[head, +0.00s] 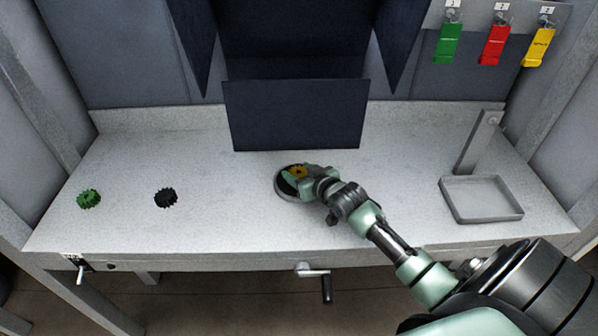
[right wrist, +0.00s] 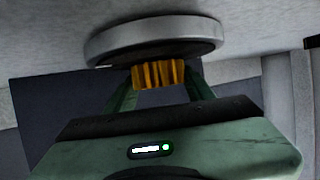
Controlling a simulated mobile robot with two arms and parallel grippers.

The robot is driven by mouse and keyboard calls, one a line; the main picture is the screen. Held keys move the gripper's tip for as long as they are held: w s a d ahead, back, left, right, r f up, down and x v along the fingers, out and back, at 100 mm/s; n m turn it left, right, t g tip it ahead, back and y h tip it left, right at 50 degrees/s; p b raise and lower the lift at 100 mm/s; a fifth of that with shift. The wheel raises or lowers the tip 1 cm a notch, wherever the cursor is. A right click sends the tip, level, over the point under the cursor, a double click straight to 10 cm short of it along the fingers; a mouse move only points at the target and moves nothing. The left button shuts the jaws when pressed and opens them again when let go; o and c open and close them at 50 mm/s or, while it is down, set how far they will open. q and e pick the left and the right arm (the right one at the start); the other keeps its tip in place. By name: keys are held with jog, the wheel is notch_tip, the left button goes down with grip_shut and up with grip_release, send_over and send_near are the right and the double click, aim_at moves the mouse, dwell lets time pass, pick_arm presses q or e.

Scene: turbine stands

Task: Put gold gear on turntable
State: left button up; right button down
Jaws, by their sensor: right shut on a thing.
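The gold gear (head: 298,171) is between the fingers of my right gripper (head: 299,176), which is shut on it. It also shows in the right wrist view (right wrist: 158,74), held between the two green fingertips. The round turntable (head: 279,186), with a grey rim and dark top, is at the middle of the table under the gear and gripper. In the right wrist view the turntable (right wrist: 150,40) lies right against the gear; I cannot tell whether they touch. The gripper hides part of the turntable. My left gripper is not in view.
A green gear (head: 88,199) and a black gear (head: 165,197) lie on the left of the table (head: 225,215). A dark panel (head: 295,114) stands behind the turntable. A grey tray (head: 482,199) with an upright post is at right. A crank (head: 318,273) hangs at the front edge.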

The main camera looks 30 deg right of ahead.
jog(key=shift+f, duration=0.1)
jog(key=shift+c, duration=2.4)
grip_release()
jog(key=shift+o, duration=0.9)
jog(key=shift+f, duration=0.1)
